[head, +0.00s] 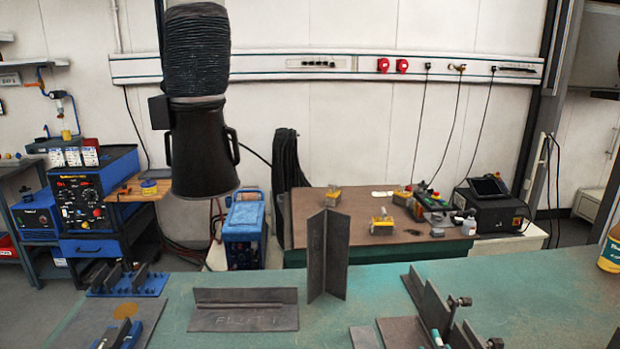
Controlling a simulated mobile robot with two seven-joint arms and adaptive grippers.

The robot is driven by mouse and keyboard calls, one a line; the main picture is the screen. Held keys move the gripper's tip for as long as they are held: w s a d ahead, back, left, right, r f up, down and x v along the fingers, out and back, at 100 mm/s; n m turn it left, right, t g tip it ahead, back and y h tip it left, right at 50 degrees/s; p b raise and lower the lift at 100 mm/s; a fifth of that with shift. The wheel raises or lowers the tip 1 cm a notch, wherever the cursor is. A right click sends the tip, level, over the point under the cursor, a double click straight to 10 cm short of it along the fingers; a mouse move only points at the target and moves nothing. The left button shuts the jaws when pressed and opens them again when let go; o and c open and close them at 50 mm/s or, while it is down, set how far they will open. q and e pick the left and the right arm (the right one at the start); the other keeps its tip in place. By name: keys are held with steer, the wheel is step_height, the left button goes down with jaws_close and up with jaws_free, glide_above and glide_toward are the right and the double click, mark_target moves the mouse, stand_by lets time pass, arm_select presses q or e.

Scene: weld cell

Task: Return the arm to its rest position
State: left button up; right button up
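Neither of my arms nor grippers shows in the head view. The green welding table (540,290) fills the lower part of the view. On it an angle-shaped metal piece (328,255) stands upright near the middle. A flat plate with a raised rib (243,312) and chalk-like writing lies to its left.
A black fume hood (198,150) hangs over the table's left back. A fixture with clamps (440,310) stands front right, a blue rack (128,282) with metal pieces at left. The table's right part is clear.

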steer(key=s+f+m+g, duration=0.1)
steer(key=s+f+g, duration=0.1)
steer(key=s+f, duration=0.1)
steer(key=s+f+m+g, duration=0.1)
steer(key=s+f+g, duration=0.2)
steer(key=f, duration=0.3)
steer(key=s+f+m+g, duration=0.2)
steer(key=s+f, duration=0.3)
steer(key=shift+d+g, duration=0.3)
steer(key=shift+g, duration=0.1)
steer(key=s+a+f+g+y, duration=0.1)
steer(key=s+a+f+g, duration=0.15)
steer(key=s, duration=0.45)
steer(key=s+a+f+g, duration=0.1)
steer(key=s+f+g, duration=0.3)
steer(key=s, duration=0.2)
step_height(320, 180, down, 24)
steer(key=s, duration=0.3)
steer(key=s+d+f+g, duration=0.2)
steer(key=s+d+f, duration=0.1)
steer(key=s+f, duration=0.9)
steer(key=s, duration=0.2)
steer(key=shift+s+f, duration=0.4)
